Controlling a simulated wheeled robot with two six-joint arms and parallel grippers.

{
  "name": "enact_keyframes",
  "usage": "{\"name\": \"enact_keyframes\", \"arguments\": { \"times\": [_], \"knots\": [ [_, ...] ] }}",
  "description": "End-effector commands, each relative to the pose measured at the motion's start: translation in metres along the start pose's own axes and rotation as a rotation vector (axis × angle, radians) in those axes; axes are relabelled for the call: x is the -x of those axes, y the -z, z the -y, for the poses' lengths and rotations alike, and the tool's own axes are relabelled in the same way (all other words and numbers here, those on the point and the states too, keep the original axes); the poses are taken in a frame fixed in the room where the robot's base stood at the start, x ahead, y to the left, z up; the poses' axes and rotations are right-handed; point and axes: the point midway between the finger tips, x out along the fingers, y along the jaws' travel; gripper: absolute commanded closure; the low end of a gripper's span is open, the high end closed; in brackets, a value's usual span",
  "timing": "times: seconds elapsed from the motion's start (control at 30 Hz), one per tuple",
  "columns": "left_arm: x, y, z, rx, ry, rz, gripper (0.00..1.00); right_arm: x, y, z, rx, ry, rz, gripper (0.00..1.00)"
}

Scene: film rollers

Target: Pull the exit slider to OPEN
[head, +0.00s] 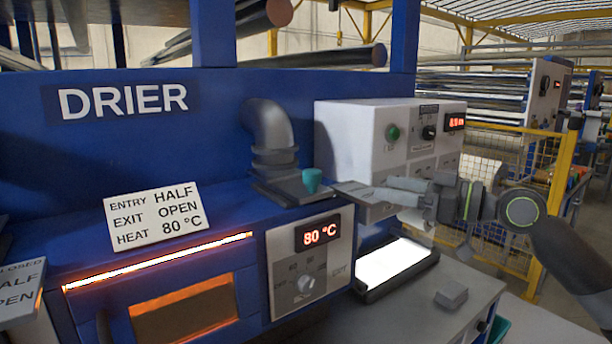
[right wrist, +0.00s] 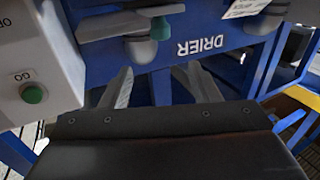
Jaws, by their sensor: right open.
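A teal knob (head: 312,180) stands on a dark plate (head: 283,192) at the foot of the grey pipe, on top of the blue drier. I take it for the exit slider's knob; no position marks for it can be read. My right gripper (head: 350,195) is open and empty, just right of the knob and apart from it. In the right wrist view the picture is upside down, and the knob (right wrist: 160,28) shows beyond and between the two open fingers (right wrist: 157,75). My left gripper is not in view.
A card (head: 154,217) reads ENTRY HALF, EXIT OPEN, HEAT 80 °C. The heat panel (head: 310,262) shows 80 °C. A grey pipe (head: 268,130) rises behind the knob. A white control box (head: 375,140) with a green button stands behind my right gripper. A bright lit panel (head: 395,266) lies below.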

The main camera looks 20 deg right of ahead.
Motion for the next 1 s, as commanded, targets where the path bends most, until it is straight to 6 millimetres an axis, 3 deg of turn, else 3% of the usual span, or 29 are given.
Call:
{"name": "enact_keyframes", "arguments": {
  "times": [0.47, 1.0],
  "knots": [
    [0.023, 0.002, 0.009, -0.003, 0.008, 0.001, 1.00, -0.044, 0.003, -0.001, -0.007, 0.001, -0.006, 0.44],
    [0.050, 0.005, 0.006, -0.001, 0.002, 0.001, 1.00, -0.118, 0.003, 0.000, -0.007, 0.000, -0.004, 0.44]
  ]
}}
